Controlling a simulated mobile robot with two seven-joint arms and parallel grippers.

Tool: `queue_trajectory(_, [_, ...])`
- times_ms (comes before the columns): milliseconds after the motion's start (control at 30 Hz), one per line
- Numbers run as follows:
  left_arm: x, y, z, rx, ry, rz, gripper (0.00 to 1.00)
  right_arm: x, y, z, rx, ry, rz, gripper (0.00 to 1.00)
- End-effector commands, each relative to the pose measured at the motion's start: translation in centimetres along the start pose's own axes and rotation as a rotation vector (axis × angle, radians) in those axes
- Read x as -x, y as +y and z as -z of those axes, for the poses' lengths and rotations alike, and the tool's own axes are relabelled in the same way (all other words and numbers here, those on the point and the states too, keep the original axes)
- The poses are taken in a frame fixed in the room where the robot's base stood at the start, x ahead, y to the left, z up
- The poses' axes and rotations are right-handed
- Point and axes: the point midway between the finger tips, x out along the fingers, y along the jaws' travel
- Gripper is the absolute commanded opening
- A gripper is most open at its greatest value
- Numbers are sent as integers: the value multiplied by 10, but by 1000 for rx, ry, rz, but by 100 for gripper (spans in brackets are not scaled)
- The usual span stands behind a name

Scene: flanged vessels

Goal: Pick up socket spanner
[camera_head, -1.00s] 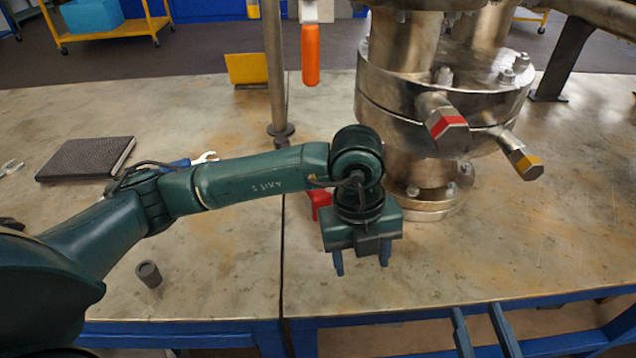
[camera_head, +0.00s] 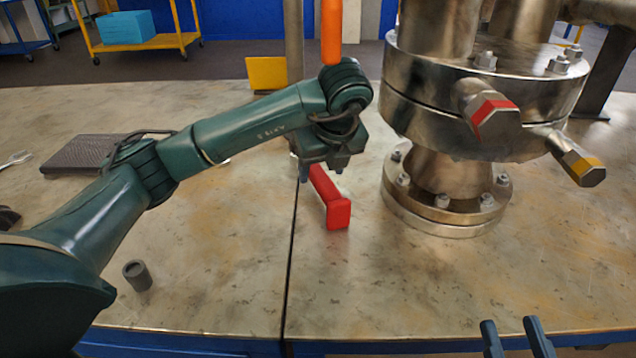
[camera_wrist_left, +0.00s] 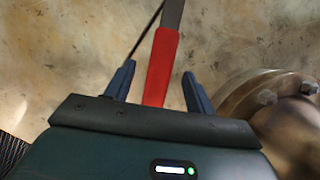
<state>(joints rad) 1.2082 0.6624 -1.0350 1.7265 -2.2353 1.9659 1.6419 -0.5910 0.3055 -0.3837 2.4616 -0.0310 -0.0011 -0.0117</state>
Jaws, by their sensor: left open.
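A tool with a red handle (camera_head: 335,208) lies on the table left of the flanged vessel. In the left wrist view its red handle (camera_wrist_left: 161,62) runs into a grey shaft whose far end is out of frame, so I cannot tell its head type. My left gripper (camera_head: 322,173) is open and empty above the handle. In the left wrist view the handle passes between its two spread fingers (camera_wrist_left: 159,73); contact is not visible. My right gripper (camera_head: 511,323) is open and empty at the lower right, by the table's front edge.
The flanged vessel (camera_head: 445,165) stands close to the right of the red handle, with red- and yellow-marked fittings jutting out. A dark notebook (camera_head: 80,155), a grey cylinder (camera_head: 137,275) and a spanner end (camera_head: 16,159) lie at left. The front middle of the table is clear.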

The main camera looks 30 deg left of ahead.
Motion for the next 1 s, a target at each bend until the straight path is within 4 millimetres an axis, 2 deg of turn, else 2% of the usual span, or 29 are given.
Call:
queue_trajectory(133, [-7,0,-13,4,0,0,55,1,0,-3,-4,6,1,36])
queue_trajectory(167, [-15,0,-11,0,2,-1,55,1,0,-4,-2,13,2,36])
queue_trajectory(233, [-28,0,-10,0,2,-2,55,-6,3,8,38,79,12,36])
queue_trajectory(400, [-51,0,-10,0,1,0,55,-11,7,19,87,155,19,36])
queue_trajectory(700, [-55,0,-11,-1,1,1,55,-13,8,24,100,174,20,36])
queue_trajectory(1000, [-54,0,-11,-1,1,1,32,-13,8,24,100,173,19,36])
